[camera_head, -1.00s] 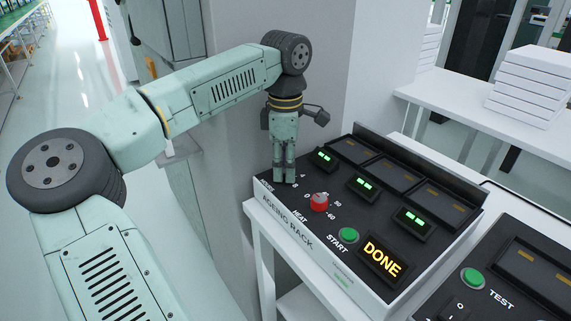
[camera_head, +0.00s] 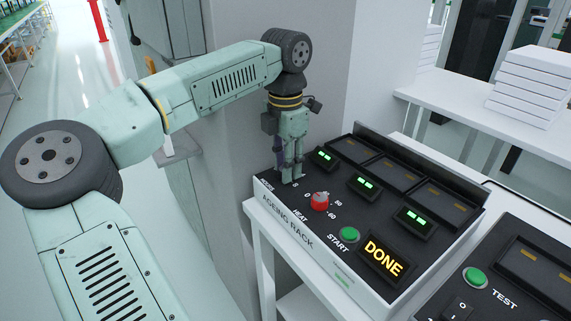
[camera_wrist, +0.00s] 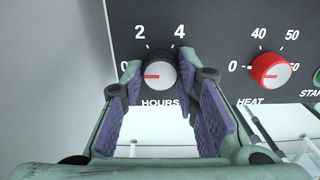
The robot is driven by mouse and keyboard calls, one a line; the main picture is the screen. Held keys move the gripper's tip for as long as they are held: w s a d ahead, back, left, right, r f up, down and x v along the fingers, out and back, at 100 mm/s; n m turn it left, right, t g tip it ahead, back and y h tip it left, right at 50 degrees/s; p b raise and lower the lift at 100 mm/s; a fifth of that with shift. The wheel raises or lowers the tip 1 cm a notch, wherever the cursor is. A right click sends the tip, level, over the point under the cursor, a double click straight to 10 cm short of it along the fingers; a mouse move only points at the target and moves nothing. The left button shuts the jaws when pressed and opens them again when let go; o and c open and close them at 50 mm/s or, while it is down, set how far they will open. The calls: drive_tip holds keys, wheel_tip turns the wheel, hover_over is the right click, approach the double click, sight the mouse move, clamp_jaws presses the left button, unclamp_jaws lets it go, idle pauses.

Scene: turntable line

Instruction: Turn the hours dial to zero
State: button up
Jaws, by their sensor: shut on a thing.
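The hours dial (camera_wrist: 160,74) is a round pale knob with a dark edge and a red pointer line, above the word HOURS in the wrist view. Its line points left, toward the 0 side, where the mark is partly covered by a fingertip. The numbers 2 and 4 show above it. My gripper (camera_wrist: 158,80) has its purple-padded fingers closed on the dial's two sides. In the head view my gripper (camera_head: 290,179) points down at the left end of the ageing rack panel (camera_head: 335,234) and hides the dial.
The red heat dial (camera_head: 320,202) sits close to the right of my fingers. The green START button (camera_head: 350,235) and lit DONE display (camera_head: 383,259) are further right. Small green-lit displays (camera_head: 365,186) stand behind. A grey wall (camera_head: 340,60) rises close behind my gripper.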

idle(0.3)
drive_tip(key=o, duration=1.2)
drive_tip(key=shift+c, duration=0.2)
wheel_tip(320, 180, up, 12)
